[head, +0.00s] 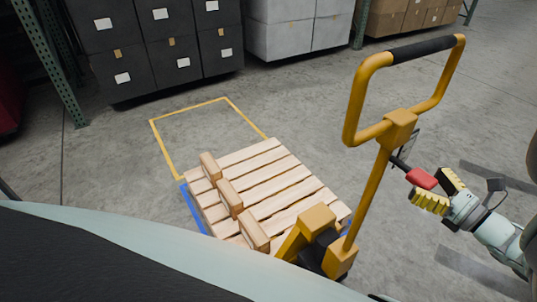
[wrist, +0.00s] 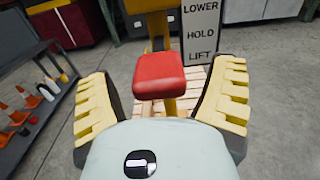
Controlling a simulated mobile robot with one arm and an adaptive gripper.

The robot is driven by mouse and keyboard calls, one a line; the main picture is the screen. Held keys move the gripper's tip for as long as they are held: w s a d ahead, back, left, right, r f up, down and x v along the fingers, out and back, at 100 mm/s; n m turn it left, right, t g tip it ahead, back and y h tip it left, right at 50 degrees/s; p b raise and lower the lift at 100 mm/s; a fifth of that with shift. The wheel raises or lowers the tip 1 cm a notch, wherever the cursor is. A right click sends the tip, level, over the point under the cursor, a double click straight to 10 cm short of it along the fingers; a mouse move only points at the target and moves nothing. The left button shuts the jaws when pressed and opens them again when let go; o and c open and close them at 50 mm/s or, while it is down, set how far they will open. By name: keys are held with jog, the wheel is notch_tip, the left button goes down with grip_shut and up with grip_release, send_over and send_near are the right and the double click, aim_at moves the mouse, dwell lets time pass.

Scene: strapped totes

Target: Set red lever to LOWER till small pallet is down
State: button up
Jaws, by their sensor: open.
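The red lever (head: 421,178) sticks out on a dark rod from the yellow pallet jack's (head: 375,185) handle post. In the wrist view the red lever (wrist: 158,75) sits between the spread fingers. My gripper (head: 440,193) is open around the lever's end, and I see no finger touching it. A sign (wrist: 201,27) behind the lever reads LOWER, HOLD, LIFT from top to bottom. The lever appears lower than the LOWER word in the wrist view, but its exact setting is unclear. The small wooden pallet (head: 262,180) sits on the jack's forks; its height above the floor is unclear.
A yellow floor outline (head: 190,108) lies beyond the pallet, with blue marking (head: 192,208) at the pallet's edge. Dark totes (head: 165,45) and grey totes (head: 297,28) stand at the back. A shelf with orange cones (wrist: 20,110) is at the left in the wrist view.

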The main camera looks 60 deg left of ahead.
jog(key=shift+a, duration=0.4)
